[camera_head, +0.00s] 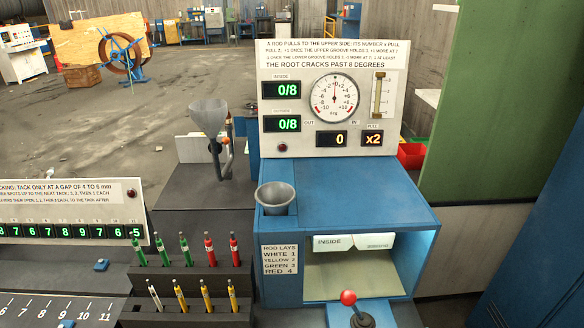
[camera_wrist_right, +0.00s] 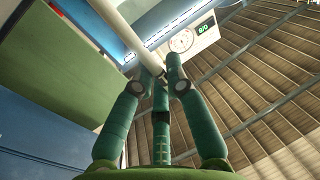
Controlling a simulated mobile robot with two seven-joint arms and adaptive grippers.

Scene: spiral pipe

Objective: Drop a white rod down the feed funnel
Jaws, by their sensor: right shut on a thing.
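My right gripper (camera_wrist_right: 163,80) shows only in the right wrist view, with its green fingers shut on a white rod (camera_wrist_right: 122,28). The rod slants from the fingertips to the upper left and leaves the frame at the top. In the head view, a grey funnel (camera_head: 275,196) is set in the left of the blue cabinet's top. A second grey funnel (camera_head: 208,118) stands higher behind it, over a bent pipe. I cannot tell from the pictures which is the feed funnel. My left gripper is in neither view.
A dark rack (camera_head: 185,280) holds green and red rods behind, and one white rod (camera_head: 154,294) beside yellow ones in front. A display panel (camera_head: 332,98) rises behind the blue cabinet (camera_head: 360,205). A red-knobbed lever (camera_head: 348,298) stands in front. The cabinet top's right is clear.

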